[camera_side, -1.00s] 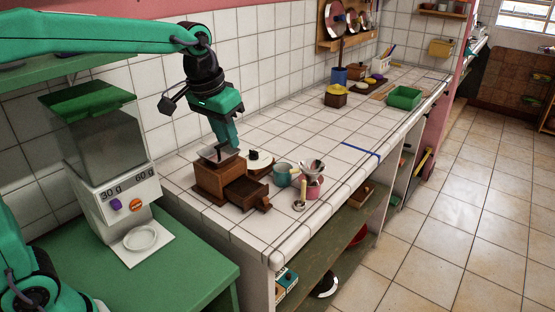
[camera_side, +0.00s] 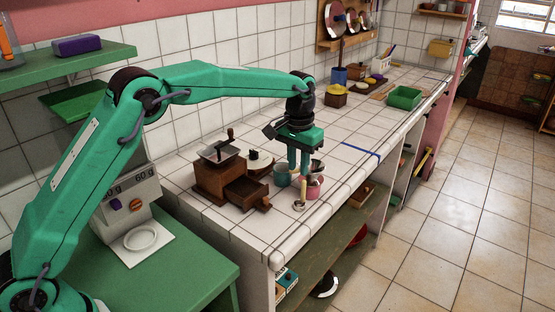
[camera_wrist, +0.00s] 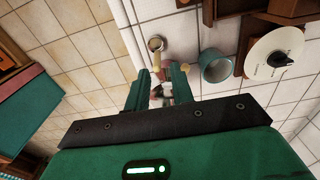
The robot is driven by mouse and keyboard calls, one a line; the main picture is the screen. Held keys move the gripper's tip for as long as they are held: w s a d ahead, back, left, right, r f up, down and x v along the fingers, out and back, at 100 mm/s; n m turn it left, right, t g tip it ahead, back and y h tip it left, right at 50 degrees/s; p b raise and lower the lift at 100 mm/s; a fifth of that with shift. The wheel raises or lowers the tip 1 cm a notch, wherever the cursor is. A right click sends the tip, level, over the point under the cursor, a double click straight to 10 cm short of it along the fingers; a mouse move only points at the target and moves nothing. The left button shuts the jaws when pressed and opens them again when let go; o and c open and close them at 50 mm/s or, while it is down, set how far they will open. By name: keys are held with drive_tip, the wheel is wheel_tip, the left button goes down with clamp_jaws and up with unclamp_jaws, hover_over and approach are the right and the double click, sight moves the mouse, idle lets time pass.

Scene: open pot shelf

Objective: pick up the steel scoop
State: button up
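The steel scoop (camera_side: 299,206) lies on the tiled counter near its front edge, its pale handle pointing up the picture toward my gripper. In the wrist view the scoop's round bowl (camera_wrist: 156,44) shows just beyond my fingertips, with its handle running back toward them. My gripper (camera_side: 299,171) is open, fingers pointing down above the counter beside the pink cup. In the wrist view my gripper (camera_wrist: 157,82) has a clear gap between its two fingers and holds nothing. The fingers partly hide the things behind them.
A pink cup (camera_side: 314,191) stands close right of the scoop. A teal cup (camera_side: 282,179) stands behind it to the left. A wooden grinder (camera_side: 214,184) with its drawer out is farther left. The counter's front edge (camera_side: 330,219) is near.

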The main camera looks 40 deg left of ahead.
sight(303, 181)
drive_tip(key=shift+w+d+f, duration=0.2)
drive_tip(key=shift+w+f, duration=0.1)
drive_tip(key=shift+f, duration=0.3)
drive_tip(key=shift+w+d+f, duration=0.2)
drive_tip(key=shift+w+f, duration=0.1)
drive_tip(key=shift+f, duration=0.25)
drive_tip(key=shift+f, duration=0.1)
drive_tip(key=shift+f, duration=1.2)
drive_tip(key=shift+f, duration=0.1)
drive_tip(key=shift+f, duration=2.5)
drive_tip(key=shift+c, duration=0.2)
clamp_jaws()
